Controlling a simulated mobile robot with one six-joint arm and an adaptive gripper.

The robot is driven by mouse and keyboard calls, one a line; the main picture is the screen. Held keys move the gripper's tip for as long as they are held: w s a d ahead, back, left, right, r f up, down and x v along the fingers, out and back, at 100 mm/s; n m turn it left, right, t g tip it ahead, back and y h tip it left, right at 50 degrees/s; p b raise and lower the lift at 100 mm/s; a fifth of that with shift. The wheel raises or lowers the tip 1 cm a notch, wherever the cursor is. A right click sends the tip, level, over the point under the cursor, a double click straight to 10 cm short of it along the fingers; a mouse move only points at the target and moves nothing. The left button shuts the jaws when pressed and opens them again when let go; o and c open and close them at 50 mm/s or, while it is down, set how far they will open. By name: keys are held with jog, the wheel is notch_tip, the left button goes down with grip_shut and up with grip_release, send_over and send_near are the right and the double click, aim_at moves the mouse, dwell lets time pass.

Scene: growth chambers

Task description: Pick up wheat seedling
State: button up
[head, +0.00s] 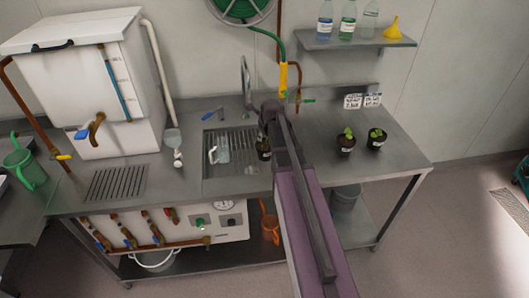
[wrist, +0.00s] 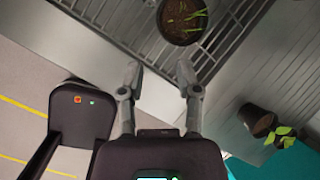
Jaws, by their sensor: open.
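The wheat seedling (wrist: 183,18) is a dark round pot of soil with thin green grass-like shoots, at the top of the wrist view, on a metal grating. My gripper (wrist: 158,72) is open, its two fingers pointing towards the pot but apart from it, with nothing between them. In the head view a dark pot (head: 264,150) stands at the right side of the sink, partly covered by my arm; it looks like the same pot. My fingertips are hidden in that view.
A clear jug (head: 220,150) stands in the sink (head: 232,187). A tap (head: 246,80) rises behind it.

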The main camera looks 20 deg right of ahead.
jog(key=shift+f, duration=0.1)
jog(key=b, duration=0.8)
send_over(259, 149)
jog(key=s, duration=0.2)
notch_tip(259, 149, down, 8)
jog(key=shift+r, duration=0.2)
jog(key=shift+a, duration=0.1)
jog(key=b+x, duration=0.3)
jog(key=shift+s+f, duration=0.15)
jog(key=shift+f, duration=0.25)
jog(key=shift+b+x, duration=0.8)
jog(key=shift+b, duration=0.05)
grip_shut()
